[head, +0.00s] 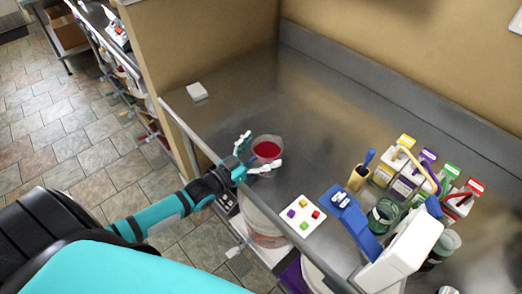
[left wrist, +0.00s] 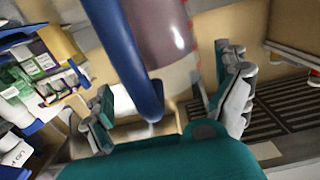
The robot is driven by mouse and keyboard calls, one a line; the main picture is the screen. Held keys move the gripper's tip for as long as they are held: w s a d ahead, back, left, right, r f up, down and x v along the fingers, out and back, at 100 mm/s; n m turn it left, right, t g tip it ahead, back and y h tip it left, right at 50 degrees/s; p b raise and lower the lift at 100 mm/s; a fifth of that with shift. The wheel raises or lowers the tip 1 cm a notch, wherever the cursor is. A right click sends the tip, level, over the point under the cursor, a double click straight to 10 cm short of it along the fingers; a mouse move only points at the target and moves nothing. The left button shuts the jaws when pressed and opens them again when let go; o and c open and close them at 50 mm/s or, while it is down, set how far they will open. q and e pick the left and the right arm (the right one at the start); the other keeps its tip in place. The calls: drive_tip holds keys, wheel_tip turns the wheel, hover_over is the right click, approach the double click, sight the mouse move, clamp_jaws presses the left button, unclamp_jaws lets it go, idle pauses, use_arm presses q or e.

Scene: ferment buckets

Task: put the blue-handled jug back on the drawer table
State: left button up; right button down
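The jug (head: 267,150) holds red liquid and is at the left front part of the steel counter, seen from above. In the left wrist view its blue handle (left wrist: 132,50) runs down between my fingers, with the reddish jug body (left wrist: 165,28) behind it. My left gripper (head: 254,157) is open at the jug, one finger on either side; it also shows in the left wrist view (left wrist: 165,105). Visible gaps separate the fingers from the handle. In the head view the handle is hidden or too small to tell. My right gripper is not seen.
The steel counter (head: 300,110) is mostly bare behind the jug. A white tile with coloured blocks (head: 303,216) lies to the right. Beyond are a blue-and-white device (head: 405,250), a tan cup (head: 356,180) and several labelled cartons (head: 405,180). A bucket (head: 262,220) stands below the front edge.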

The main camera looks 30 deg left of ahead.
use_arm(q)
drive_tip(key=shift+s+a, duration=0.1)
drive_tip(key=shift+s, duration=0.15)
drive_tip(key=b+v, duration=0.2)
drive_tip(key=v, duration=0.9)
drive_tip(key=shift+s+r, duration=0.2)
drive_tip(key=shift+s, duration=0.05)
drive_tip(key=s+a+f+n+g+y, duration=0.1)
drive_tip(key=s+a+f+g+y, duration=0.1)
drive_tip(key=f, duration=0.7)
drive_tip(key=s+a+f+g+y, duration=0.1)
drive_tip(key=s+a+f+g, duration=0.15)
drive_tip(key=f, duration=0.65)
drive_tip(key=s+a+f+n+g+y, duration=0.1)
drive_tip(key=s+f+g+y, duration=0.15)
drive_tip(key=f, duration=0.75)
drive_tip(key=s+d+f+g, duration=0.4)
drive_tip(key=s+d+f, duration=0.2)
drive_tip(key=s+f, duration=0.4)
drive_tip(key=s+d+f+g, duration=0.5)
drive_tip(key=s+f, duration=0.5)
drive_tip(key=s, duration=0.5)
drive_tip(key=shift+s+d+f+m, duration=0.4)
drive_tip(key=shift+d, duration=0.15)
